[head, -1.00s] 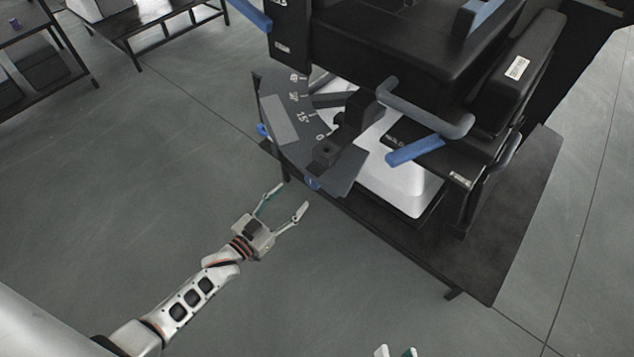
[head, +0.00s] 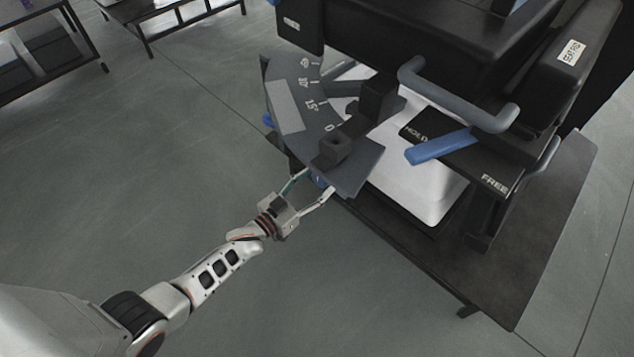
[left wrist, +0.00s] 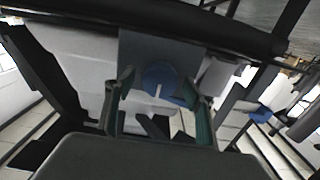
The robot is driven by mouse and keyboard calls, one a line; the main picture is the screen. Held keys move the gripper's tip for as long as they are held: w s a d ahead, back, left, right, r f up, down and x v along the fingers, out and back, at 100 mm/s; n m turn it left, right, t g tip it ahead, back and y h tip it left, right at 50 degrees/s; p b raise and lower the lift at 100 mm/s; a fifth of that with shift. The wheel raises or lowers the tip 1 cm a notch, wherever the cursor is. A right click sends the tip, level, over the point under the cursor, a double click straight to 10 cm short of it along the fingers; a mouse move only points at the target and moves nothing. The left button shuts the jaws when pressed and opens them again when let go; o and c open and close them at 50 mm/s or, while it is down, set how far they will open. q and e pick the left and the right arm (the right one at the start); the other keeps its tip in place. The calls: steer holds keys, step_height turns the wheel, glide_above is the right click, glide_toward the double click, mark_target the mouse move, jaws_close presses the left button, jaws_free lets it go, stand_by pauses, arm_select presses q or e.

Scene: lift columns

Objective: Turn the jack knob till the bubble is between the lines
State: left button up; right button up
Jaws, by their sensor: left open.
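The blue jack knob (head: 318,181) sits at the front edge of the grey scale plate (head: 360,172), mostly hidden from the head. In the left wrist view the round blue knob (left wrist: 160,79) with a pale line on its face lies between my fingers. My left gripper (head: 314,184) is open, its two fingers on either side of the knob; it also shows in the left wrist view (left wrist: 163,97). I cannot tell whether either finger touches it. A dark block (head: 335,146) sits on the plate near the 0 mark. I cannot make out the bubble or its lines. My right gripper is not in view.
A large black machine with a grey bar handle (head: 465,108) and a blue lever (head: 440,147) stands on a dark table (head: 500,285). Another blue part (head: 267,120) shows at the plate's left edge.

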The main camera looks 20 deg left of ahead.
arm_select(q)
steer(key=shift+w, duration=0.1)
steer(key=c, duration=1.1)
